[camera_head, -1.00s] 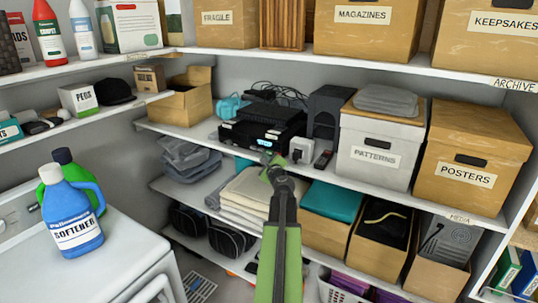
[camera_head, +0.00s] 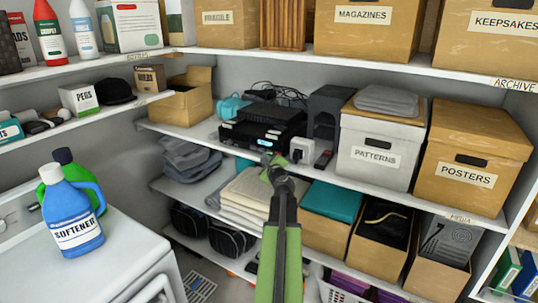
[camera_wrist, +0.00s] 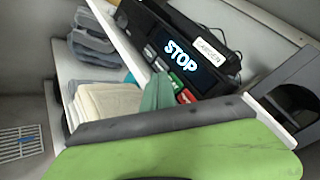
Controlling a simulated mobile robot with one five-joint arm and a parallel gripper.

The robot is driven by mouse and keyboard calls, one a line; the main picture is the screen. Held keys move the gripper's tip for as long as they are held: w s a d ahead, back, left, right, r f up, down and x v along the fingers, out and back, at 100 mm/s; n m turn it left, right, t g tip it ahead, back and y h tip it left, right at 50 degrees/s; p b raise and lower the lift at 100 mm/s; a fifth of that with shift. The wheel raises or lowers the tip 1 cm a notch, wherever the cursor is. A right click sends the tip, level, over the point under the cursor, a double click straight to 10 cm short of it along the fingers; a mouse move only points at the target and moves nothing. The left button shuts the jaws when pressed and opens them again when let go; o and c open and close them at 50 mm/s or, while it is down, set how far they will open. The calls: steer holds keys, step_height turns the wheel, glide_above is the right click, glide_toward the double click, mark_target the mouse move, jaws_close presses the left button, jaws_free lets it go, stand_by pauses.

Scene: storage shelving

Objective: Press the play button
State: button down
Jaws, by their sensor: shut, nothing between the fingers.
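A black player (camera_head: 243,134) sits on the middle shelf, with a lit display. In the wrist view the player (camera_wrist: 150,25) shows a display (camera_wrist: 180,54) reading STOP. Below the display is a row of buttons: grey ones on the left, then a green button (camera_wrist: 182,86) and a red button (camera_wrist: 186,97), both partly hidden. My gripper (camera_head: 271,165) is shut and empty, in front of the player's lower edge. In the wrist view my green gripper tip (camera_wrist: 158,92) overlaps the button row beside the green button; I cannot tell whether it touches. Marks on the buttons are not readable.
A white plug adapter (camera_head: 301,150) and a small dark remote (camera_head: 323,160) lie right of the player. A black speaker-like box (camera_head: 327,111) and a white PATTERNS box (camera_head: 376,148) stand further right. Folded towels (camera_head: 252,193) lie on the shelf below. Another shelf with boxes hangs above.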

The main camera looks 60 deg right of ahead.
steer(key=shift+d, duration=0.1)
steer(key=shift+d, duration=0.35)
steer(key=shift+d, duration=0.35)
stand_by(0.5)
steer(key=shift+a, duration=0.8)
steer(key=shift+a, duration=0.1)
steer(key=a, duration=0.4)
steer(key=shift+a, duration=0.4)
steer(key=shift+f, duration=0.1)
stand_by(0.6)
